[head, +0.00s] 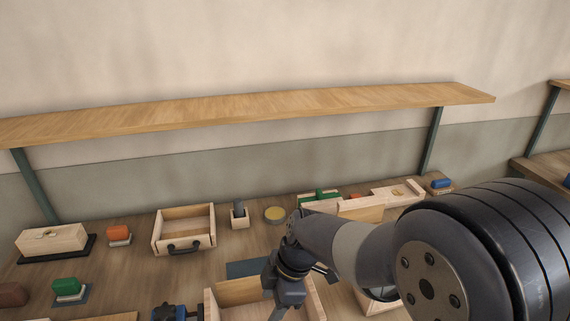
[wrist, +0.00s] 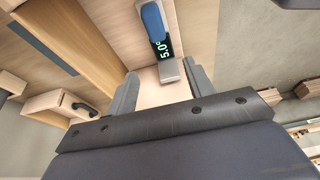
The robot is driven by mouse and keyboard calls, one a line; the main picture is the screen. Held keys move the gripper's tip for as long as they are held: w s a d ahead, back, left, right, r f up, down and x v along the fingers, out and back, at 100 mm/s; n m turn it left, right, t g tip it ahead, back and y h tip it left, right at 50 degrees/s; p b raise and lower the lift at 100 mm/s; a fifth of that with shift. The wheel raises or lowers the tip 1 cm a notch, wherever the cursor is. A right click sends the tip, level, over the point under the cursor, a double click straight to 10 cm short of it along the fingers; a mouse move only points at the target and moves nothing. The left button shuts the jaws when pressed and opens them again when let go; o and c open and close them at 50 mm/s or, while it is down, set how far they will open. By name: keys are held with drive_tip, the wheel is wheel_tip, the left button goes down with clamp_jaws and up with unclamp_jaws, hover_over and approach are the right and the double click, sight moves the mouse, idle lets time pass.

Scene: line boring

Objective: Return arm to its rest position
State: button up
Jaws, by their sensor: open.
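My arm (head: 365,250) reaches in from the right in the head view, over the workbench, and bends down at the wrist (head: 287,285) above a light wooden open box (head: 240,290). The jaws are hard to make out in the head view. In the wrist view my gripper (wrist: 162,86) has its two grey fingers well apart, with nothing held between them. Beyond the fingers is a small device with a lit display reading 5.0 (wrist: 164,47) and a blue object (wrist: 153,22) on it.
A wooden shelf (head: 250,108) on brackets spans the wall above the bench.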

drive_tip(key=shift+r, duration=0.3)
